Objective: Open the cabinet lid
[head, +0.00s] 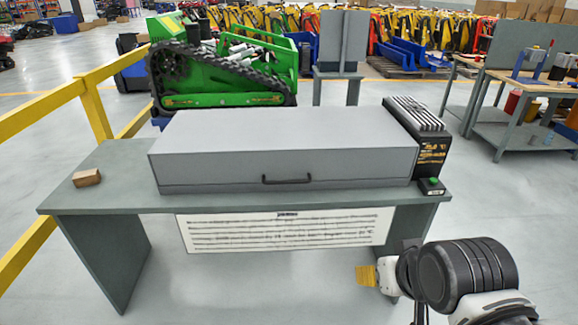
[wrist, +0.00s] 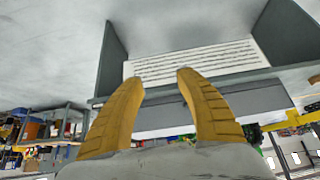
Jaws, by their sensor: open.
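The grey cabinet (head: 285,160) lies long and low on a dark green-grey table (head: 120,170). Its lid (head: 290,130) looks closed. A black bar handle (head: 287,179) sits on its front face, near the middle. My gripper (head: 366,275) is in front of the table at the lower right, below the tabletop and apart from the handle. In the wrist view, which is upside down, its two yellow fingers (wrist: 159,78) stand apart with nothing between them. The cabinet front (wrist: 160,119) shows beyond them; I cannot make out the handle there.
A black box (head: 432,150) with a ribbed top stands at the cabinet's right end, with a small green-topped black box (head: 431,186) before it. A brown block (head: 87,178) lies at the table's left. A white printed panel (head: 285,231) hangs below the front edge. A yellow rail (head: 65,95) runs left.

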